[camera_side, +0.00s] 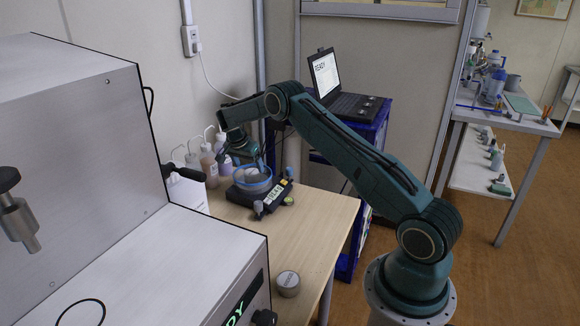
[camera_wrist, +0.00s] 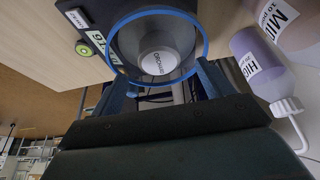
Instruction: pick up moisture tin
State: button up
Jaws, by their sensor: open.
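A small round grey tin (camera_wrist: 158,62) with a pale lid label sits inside a blue-rimmed bowl (camera_wrist: 113,50) in the wrist view; the label is too small to read surely. In the side view the bowl (camera_side: 252,188) rests on a dark balance (camera_side: 272,197). Another short grey tin (camera_side: 288,283) stands on the front of the wooden table; I cannot tell which is the moisture tin. My gripper (camera_side: 256,165) is open and empty, low over the bowl. In the wrist view its fingers (camera_wrist: 165,85) stand apart at the bowl's near rim.
Several wash bottles (camera_side: 208,165) stand close behind and left of the bowl. A large metal analyser (camera_side: 80,130) fills the left. A laptop (camera_side: 340,90) sits on a blue cart behind. The wooden table (camera_side: 318,225) is clear between the balance and front tin.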

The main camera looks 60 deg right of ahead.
aim_at(252, 172)
jog(key=shift+x, duration=2.55)
jog(key=c, duration=1.2)
jog(key=shift+o, duration=0.2)
jog(key=shift+r, duration=5)
